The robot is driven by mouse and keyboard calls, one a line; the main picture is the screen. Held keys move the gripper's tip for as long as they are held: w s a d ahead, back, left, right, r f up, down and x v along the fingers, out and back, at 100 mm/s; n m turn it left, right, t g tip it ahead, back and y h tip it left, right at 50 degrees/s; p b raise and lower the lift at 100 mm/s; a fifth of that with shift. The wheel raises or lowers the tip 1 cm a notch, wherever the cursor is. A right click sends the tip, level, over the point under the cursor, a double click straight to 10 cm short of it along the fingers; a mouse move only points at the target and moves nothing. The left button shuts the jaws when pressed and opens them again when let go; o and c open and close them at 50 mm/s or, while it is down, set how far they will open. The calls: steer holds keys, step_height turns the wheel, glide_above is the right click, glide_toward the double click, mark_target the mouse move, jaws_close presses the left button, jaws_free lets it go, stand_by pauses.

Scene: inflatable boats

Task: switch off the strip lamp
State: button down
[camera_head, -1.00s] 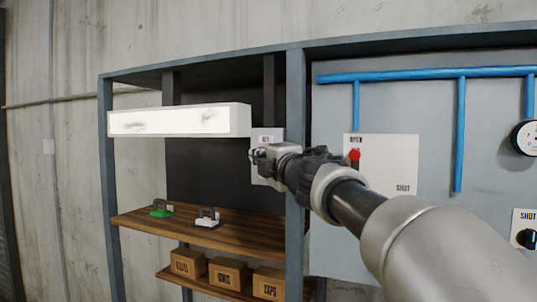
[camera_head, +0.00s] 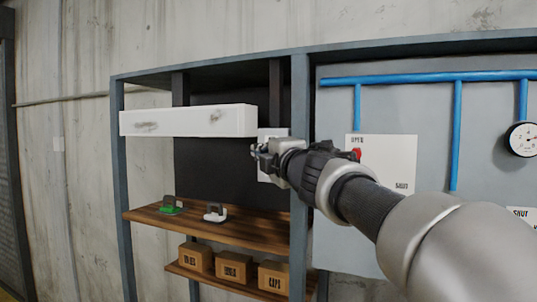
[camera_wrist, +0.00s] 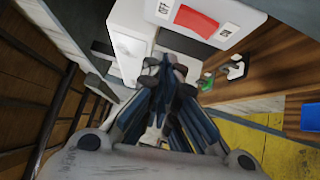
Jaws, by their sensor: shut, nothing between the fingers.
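The strip lamp (camera_head: 190,121) is a long white box across the top of the left rack bay. Its front is a dull, unlit white with grey smudges. A pale switch plate (camera_head: 270,134) is beside the lamp's right end, by the rack post. My gripper (camera_head: 260,157) is shut and empty, in front of the plate's lower left part.
A wooden shelf (camera_head: 235,232) below holds a green-based item (camera_head: 170,206) and a white-based item (camera_head: 215,212). Several cardboard boxes (camera_head: 236,268) stand on a lower shelf.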

steer(key=r+v, duration=0.1)
steer(key=v, duration=0.7)
steer(key=s+d+f+m+g+h+b, duration=0.1)
steer(key=s+d+f+m+h+b, duration=0.35)
steer(key=f, duration=0.75)
steer(key=s+d+f+m+g+h+b, duration=0.25)
steer(key=d+f+m+b, duration=0.45)
steer(key=f, duration=0.4)
steer(key=s+d+f+m+g+h+b, duration=0.1)
steer(key=s+d+f+m+h+b, duration=0.3)
steer(key=d+f, duration=0.55)
steer(key=s+a+f+m+g+y+b, duration=0.1)
steer(key=s+f+m+g+b, duration=0.1)
steer(key=s+f+b, duration=0.2)
steer(key=s+a+f+m+g+y+b, duration=0.1)
steer(key=s+a+f+m+g+b, duration=0.1)
steer(key=s+f, duration=0.8)
steer(key=s+a+f+m+g+y+b, duration=0.1)
steer(key=s+f+m+g+b, duration=0.3)
steer(key=f, duration=1.7)
steer(key=s+a+b, duration=0.1)
steer(key=s, duration=0.3)
steer(key=shift+a+f+b, duration=0.2)
steer(key=shift+b, duration=0.2)
